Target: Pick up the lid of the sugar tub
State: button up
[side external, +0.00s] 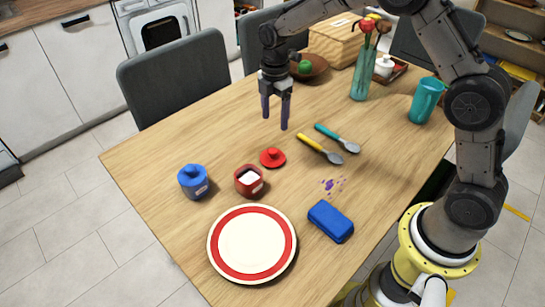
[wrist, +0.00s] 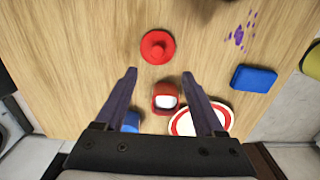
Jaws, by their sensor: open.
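A round red lid (side external: 272,158) with a knob lies flat on the wooden table, just behind a red tub (side external: 249,181) with white contents. In the wrist view the red lid (wrist: 158,46) is ahead of the fingertips and the red tub (wrist: 166,97) shows between the fingers. My gripper (side external: 275,122) is open and empty, pointing down above the table, behind the lid in the side view. It also shows in the wrist view (wrist: 159,74). A blue lidded tub (side external: 194,181) stands left of the red tub. No label can be read, so I cannot tell which tub holds sugar.
A red-rimmed plate (side external: 252,244) and blue block (side external: 330,221) are at the front. Two spoons (side external: 325,145) lie right of the lid, with purple bits (side external: 332,186) nearby. A vase (side external: 363,75), teal mug (side external: 426,100) and bowl (side external: 309,68) stand farther back. The table's left part is clear.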

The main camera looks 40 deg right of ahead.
send_over(272, 150)
jog(key=f, duration=0.7)
jog(key=shift+s+d, duration=0.2)
jog(key=shift+s, duration=0.1)
jog(key=f, duration=0.5)
jog(key=shift+w+a, duration=0.15)
jog(key=shift+w, duration=0.1)
jog(key=shift+r, duration=0.1)
grip_shut()
